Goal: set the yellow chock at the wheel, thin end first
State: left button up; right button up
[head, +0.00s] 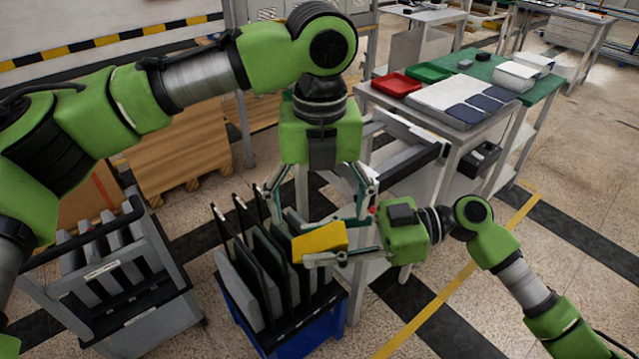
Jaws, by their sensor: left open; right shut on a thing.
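The yellow chock (322,240) is held over the blue bin (318,335), in the middle of the head view. My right gripper (308,244) comes in from the right and is shut on it. Its lower finger runs along the chock's near side. Which end of the chock is thin I cannot tell. My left gripper (318,218) hangs from above with its fingers spread wide, just above and behind the chock. Whether its fingers touch the chock is unclear. I cannot clearly make out the wheel.
The blue bin holds several upright dark and grey panels. A grey rack cart (165,305) with more panels stands at the left. A table (425,112) with a red tray (396,85) and grey plates stands behind at the right.

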aim_at(319, 234)
pick_arm(q)
notch_tip(319, 234, down, 6)
jog(key=shift+r, duration=0.15)
jog(key=c, duration=1.4)
jog(key=shift+c, duration=0.5)
pick_arm(e)
jog(key=o, duration=0.9)
pick_arm(q)
jog(key=c, duration=0.8)
pick_arm(e)
jog(key=o, duration=0.4)
jog(key=shift+d, duration=0.1)
